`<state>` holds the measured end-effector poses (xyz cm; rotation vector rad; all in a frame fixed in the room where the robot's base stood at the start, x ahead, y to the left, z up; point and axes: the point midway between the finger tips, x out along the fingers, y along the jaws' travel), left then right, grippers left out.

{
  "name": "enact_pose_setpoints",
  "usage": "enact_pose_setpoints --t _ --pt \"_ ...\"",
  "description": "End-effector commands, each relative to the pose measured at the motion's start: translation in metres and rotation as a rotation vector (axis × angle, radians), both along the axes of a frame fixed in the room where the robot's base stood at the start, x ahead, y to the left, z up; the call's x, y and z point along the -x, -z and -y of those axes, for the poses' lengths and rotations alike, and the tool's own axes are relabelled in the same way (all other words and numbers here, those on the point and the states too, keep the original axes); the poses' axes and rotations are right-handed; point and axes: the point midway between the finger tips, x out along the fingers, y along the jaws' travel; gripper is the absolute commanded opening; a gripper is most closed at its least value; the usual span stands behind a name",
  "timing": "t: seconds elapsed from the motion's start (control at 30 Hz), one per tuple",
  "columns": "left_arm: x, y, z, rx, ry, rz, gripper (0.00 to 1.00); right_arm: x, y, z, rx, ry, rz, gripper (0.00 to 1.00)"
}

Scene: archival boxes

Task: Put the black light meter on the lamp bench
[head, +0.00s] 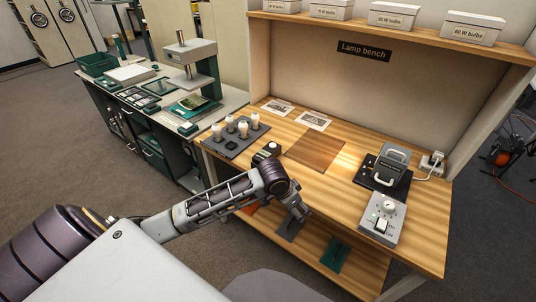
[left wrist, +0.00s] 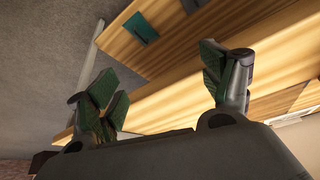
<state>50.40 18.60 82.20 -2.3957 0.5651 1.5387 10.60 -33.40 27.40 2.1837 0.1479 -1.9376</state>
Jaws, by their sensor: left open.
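A small black device with a pale top and a greenish patch, which looks like the black light meter (head: 267,152), sits near the front left edge of the lamp bench (head: 228,163), partly behind my left wrist. My left gripper (head: 298,208) is in front of the bench's front edge, small and partly hidden by its own wrist in the head view. In the left wrist view its green-padded fingers (left wrist: 165,92) stand wide apart, with nothing held between them. The light meter cannot be made out in the left wrist view. My right gripper is not in view.
A dark tray with several white bulbs (head: 249,125) stands behind the device. A brown square (head: 315,151) marks bare bench top. A lower shelf (head: 310,252) holds flat pads.

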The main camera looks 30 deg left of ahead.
Motion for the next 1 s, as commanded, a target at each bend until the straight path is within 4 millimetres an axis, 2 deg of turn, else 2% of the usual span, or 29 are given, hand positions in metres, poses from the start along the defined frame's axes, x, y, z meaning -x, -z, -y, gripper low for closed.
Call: enact_pose_setpoints --t 0.47,0.77,1.0 --pt "-0.046 -0.037 -0.049 -0.039 -0.039 -0.013 0.80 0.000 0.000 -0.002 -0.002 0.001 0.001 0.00" --pt "-0.072 -0.072 -0.096 -0.056 -0.113 -0.026 0.80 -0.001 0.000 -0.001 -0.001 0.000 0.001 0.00" --pt "-0.089 -0.106 -0.140 -0.058 -0.200 -0.031 0.80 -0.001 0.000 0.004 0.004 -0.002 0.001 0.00"
